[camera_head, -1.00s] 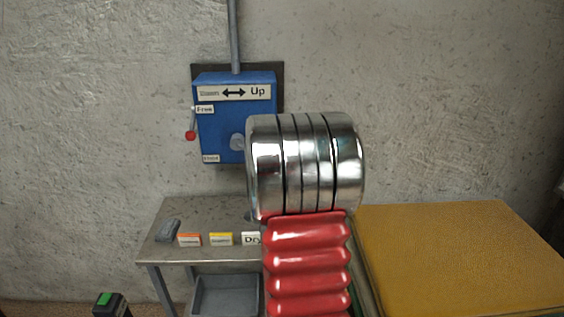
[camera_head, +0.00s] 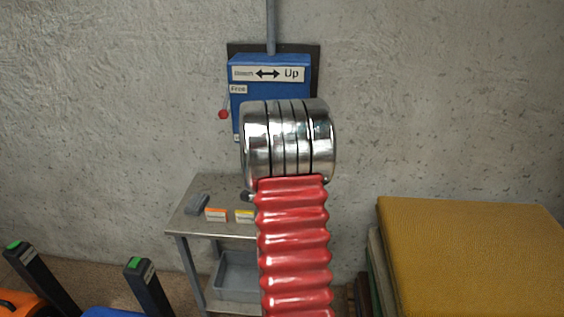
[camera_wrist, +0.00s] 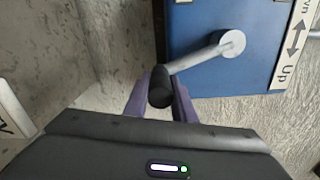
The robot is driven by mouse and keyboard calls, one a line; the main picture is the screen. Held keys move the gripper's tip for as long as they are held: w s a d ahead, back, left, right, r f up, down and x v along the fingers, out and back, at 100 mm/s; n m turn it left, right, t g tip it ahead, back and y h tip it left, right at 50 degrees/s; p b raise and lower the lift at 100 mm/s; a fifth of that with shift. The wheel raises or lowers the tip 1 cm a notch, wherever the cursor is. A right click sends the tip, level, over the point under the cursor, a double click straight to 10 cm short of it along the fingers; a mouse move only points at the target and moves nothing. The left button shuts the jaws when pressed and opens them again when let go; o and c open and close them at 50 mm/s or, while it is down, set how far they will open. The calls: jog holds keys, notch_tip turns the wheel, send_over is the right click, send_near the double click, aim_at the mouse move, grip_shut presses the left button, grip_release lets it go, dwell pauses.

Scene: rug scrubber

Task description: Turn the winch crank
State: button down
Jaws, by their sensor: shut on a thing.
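The blue winch box (camera_head: 270,76) hangs on the concrete wall, with a "Down ↔ Up" label on top. A small lever with a red knob (camera_head: 223,114) sticks out at its left side, beside a "Free" label. In the wrist view the box (camera_wrist: 205,65) shows with the crank (camera_wrist: 205,56), a grey arm on a round hub ending in a black handle. My gripper (camera_wrist: 160,95) has its purple fingers on both sides of the black handle and is shut on it. In the head view my red and chrome arm hides the crank and gripper.
A grey metal table (camera_head: 195,222) with a grey block and small labels stands below the box, a grey bin (camera_head: 236,275) under it. A yellow-topped stack (camera_head: 470,250) is at right. Posts with green tops (camera_head: 140,264) and an orange thing are at lower left.

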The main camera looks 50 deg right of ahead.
jog(key=shift+w+a+f+m, duration=0.25)
jog(key=shift+w+a+m, duration=0.3)
jog(key=shift+w, duration=0.3)
jog(key=shift+w+a+f+m, duration=0.25)
jog(key=shift+w+a+m, duration=0.25)
jog(key=shift+w, duration=0.35)
jog(key=c, duration=1.5)
grip_release()
jog(key=v, duration=1.3)
jog(key=shift+s+a, duration=0.15)
jog(key=shift+a, duration=0.2)
